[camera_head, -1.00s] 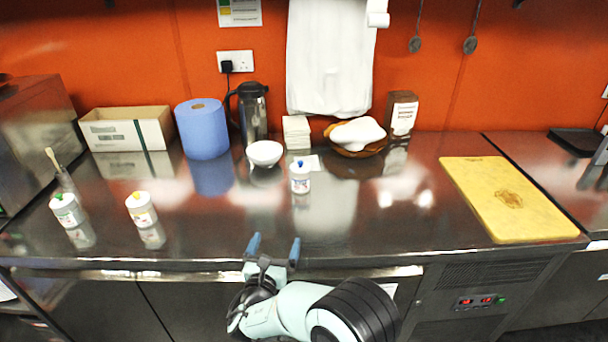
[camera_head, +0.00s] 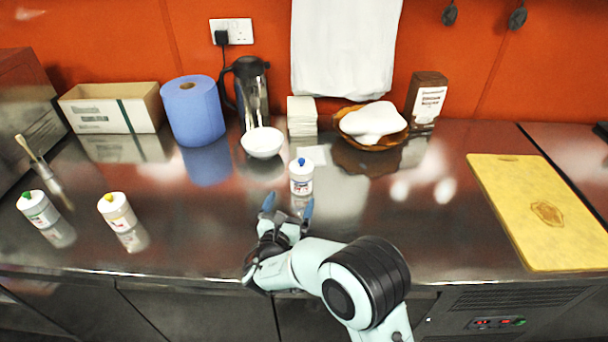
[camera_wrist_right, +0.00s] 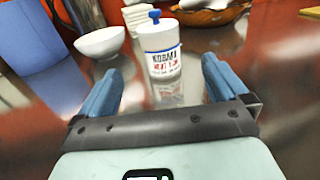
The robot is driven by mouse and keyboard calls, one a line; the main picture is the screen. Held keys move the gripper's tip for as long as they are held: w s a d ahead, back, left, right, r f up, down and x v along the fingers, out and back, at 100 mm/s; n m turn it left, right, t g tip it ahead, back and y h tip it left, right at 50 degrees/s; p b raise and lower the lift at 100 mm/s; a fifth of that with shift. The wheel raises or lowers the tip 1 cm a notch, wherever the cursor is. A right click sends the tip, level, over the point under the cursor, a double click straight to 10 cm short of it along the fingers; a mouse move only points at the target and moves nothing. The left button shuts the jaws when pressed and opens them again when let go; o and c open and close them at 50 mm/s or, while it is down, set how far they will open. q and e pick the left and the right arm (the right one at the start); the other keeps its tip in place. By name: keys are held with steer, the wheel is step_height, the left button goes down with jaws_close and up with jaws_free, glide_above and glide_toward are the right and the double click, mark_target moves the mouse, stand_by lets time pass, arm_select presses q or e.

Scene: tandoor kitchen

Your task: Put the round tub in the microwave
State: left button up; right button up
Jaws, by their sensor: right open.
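A round white tub with a blue knob (camera_head: 301,177) stands upright on the steel counter. In the right wrist view the tub (camera_wrist_right: 161,50) shows printed lettering and stands ahead of the gap between my fingertips. My right gripper (camera_head: 288,206) is open and empty, just short of the tub, with blue fingertips that also show in the wrist view (camera_wrist_right: 160,88). Two similar white tubs, one with a green knob (camera_head: 39,210) and one with a yellow knob (camera_head: 117,212), stand at the left. No microwave can be clearly made out. My left gripper is out of view.
A white bowl (camera_head: 262,143) and a stack of white napkins (camera_head: 301,117) stand behind the tub. A blue paper roll (camera_head: 194,113), a jug (camera_head: 251,95) and a wooden bowl (camera_head: 399,135) line the back. A steel box (camera_head: 25,110) stands far left; a yellow board (camera_head: 540,210) lies right.

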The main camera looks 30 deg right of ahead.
mark_target(302, 171)
steer(key=p+x, duration=0.1)
steer(key=x, duration=1.1)
steer(key=shift+w+d, duration=0.15)
steer(key=shift+w, duration=0.1)
steer(key=c, duration=1.3)
steer(key=shift+r, duration=0.15)
